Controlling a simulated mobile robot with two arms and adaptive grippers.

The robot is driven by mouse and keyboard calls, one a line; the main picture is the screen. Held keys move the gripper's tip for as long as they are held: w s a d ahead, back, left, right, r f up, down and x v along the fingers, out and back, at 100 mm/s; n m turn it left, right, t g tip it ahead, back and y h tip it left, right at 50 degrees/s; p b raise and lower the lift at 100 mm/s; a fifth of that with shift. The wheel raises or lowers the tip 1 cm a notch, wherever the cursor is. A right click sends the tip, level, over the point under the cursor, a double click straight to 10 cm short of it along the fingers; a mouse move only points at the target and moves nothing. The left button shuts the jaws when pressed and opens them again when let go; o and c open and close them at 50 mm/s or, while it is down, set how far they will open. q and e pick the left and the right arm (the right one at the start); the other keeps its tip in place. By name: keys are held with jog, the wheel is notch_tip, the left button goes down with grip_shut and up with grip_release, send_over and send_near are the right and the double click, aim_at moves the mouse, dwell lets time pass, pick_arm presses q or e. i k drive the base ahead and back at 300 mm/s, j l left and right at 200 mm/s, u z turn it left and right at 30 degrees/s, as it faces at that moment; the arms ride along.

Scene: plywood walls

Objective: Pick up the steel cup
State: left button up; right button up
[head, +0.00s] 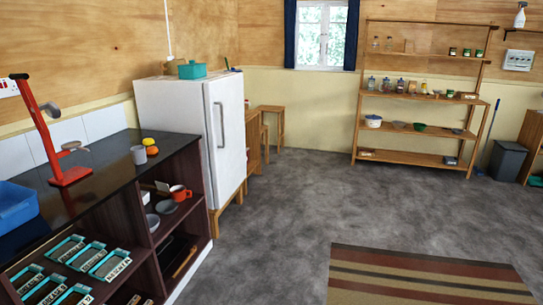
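A small grey metallic-looking cup (139,155), which appears to be the steel cup, stands upright on the dark countertop (108,178). Neither of my grippers shows in the head view.
A red lever press (68,174) stands on the counter left of the cup. A blue bin (16,204) is at the far left. Shelves below hold a red mug (180,192) and bowls. The white fridge (190,115) stands behind. The grey floor (280,210) is open, with a striped rug (420,278).

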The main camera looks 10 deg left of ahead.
aim_at(138, 152)
jog(key=i, duration=0.95)
jog(key=i+l+u, duration=0.1)
jog(key=i, duration=0.9)
